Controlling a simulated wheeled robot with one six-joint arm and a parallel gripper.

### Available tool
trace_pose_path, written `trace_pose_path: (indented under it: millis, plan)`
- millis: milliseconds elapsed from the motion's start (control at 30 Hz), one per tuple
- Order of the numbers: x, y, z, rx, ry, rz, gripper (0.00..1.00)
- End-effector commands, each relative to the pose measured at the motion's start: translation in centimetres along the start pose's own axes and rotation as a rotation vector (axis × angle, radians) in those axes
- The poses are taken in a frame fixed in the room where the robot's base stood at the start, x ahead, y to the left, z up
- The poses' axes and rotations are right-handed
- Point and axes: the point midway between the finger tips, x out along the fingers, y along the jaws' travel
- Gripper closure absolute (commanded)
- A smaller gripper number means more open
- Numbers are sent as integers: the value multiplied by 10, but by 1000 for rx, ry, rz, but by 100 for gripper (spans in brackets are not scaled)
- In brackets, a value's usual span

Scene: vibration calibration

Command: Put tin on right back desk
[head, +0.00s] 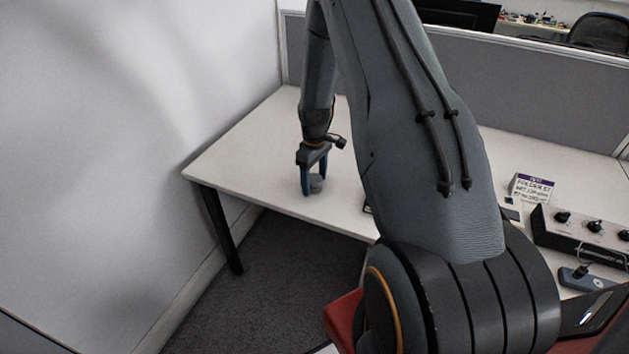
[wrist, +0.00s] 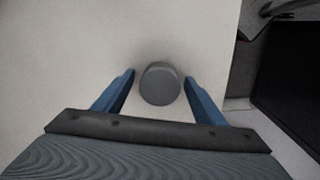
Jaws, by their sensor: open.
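The tin (head: 317,183) is a small grey cylinder standing on the white desk (head: 245,150), near its front edge. In the wrist view the tin's round grey top (wrist: 160,84) lies between the two blue fingers. My gripper (head: 314,188) points down over the desk with one finger on each side of the tin. In the wrist view my gripper (wrist: 159,85) is open, with a gap showing between each finger and the tin. My arm hides part of the desk's middle.
A grey partition (head: 540,95) runs along the back. At the right are a handwritten card (head: 533,188) and a box with knobs (head: 585,232). A white wall (head: 130,110) bounds the left. The desk's left part is clear around the tin.

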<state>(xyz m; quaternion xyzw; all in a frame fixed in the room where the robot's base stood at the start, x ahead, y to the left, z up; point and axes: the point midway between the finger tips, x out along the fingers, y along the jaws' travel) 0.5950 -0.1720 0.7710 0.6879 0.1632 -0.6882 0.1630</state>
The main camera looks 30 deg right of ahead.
Motion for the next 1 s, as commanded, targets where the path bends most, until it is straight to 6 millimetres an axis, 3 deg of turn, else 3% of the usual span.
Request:
trace_pose_path:
  millis: [167, 600, 833, 933, 1000]
  plan:
    - [-20, 1, -2, 0, 3, 3, 36]
    - [-96, 1, -1, 0, 3, 3, 36]
    - [-117, -1, 0, 1, 1, 1, 36]
    - [-126, -11, 1, 16, 4, 4, 36]
    - [-136, -30, 3, 41, 9, 8, 36]
